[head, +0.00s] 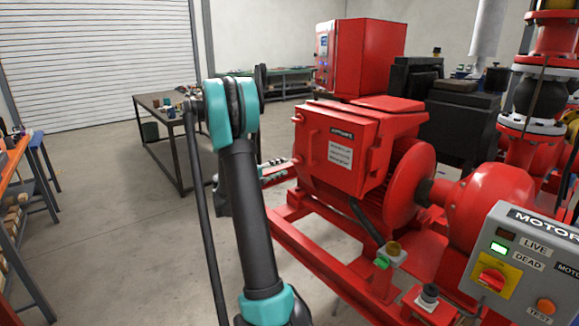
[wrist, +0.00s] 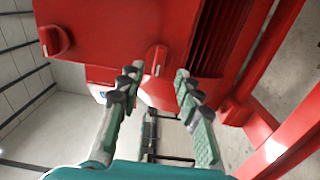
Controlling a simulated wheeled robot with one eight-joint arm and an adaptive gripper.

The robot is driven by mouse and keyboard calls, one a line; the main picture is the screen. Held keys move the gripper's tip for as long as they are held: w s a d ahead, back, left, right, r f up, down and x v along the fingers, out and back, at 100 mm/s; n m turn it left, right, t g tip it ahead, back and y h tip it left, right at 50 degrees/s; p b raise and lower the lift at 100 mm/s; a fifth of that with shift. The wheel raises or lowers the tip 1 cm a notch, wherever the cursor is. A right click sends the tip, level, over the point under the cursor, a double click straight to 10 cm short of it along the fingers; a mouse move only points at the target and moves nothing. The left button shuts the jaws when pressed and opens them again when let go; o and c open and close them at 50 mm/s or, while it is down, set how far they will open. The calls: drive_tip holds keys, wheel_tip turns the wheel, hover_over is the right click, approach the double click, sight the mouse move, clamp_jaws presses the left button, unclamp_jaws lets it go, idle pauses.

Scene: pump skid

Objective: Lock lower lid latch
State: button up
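In the wrist view the picture is turned, and two red latches show on the box. The lower lid latch (wrist: 156,60) is a small raised tab lying between my fingers' lines; the upper latch (wrist: 54,40) is farther left and differently angled. My gripper (head: 279,170) is beside the lower left edge of the box. In the wrist view its two fingers (wrist: 157,84) are spread apart with nothing between them. Whether a fingertip touches the latch cannot be told.
The red motor frame rail (head: 320,260) runs low in front of the box. A control panel (head: 525,265) stands at the right front. A dark table (head: 160,110) with small items stands behind my arm. The floor at left is mostly clear.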

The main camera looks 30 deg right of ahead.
drive_tip(key=a, duration=0.5)
drive_tip(key=shift+s+a, duration=0.25)
drive_tip(key=shift+a, duration=0.05)
drive_tip(key=s+a+f+t+y, duration=0.1)
drive_tip(key=s+a+f+y, duration=0.4)
drive_tip(key=s+a, duration=0.4)
drive_tip(key=s+a+f+t+y, duration=0.1)
drive_tip(key=s+a+f+y, duration=0.4)
drive_tip(key=s+a+y, duration=0.2)
drive_tip(key=s+a+f+t+y, duration=0.1)
drive_tip(key=s+a+f+y, duration=0.4)
drive_tip(key=s+a, duration=0.5)
drive_tip(key=a+y, duration=0.1)
drive_tip(key=a, duration=0.3)
drive_tip(key=shift+s+a+m, duration=0.35)
drive_tip(key=shift+s+m, duration=0.05)
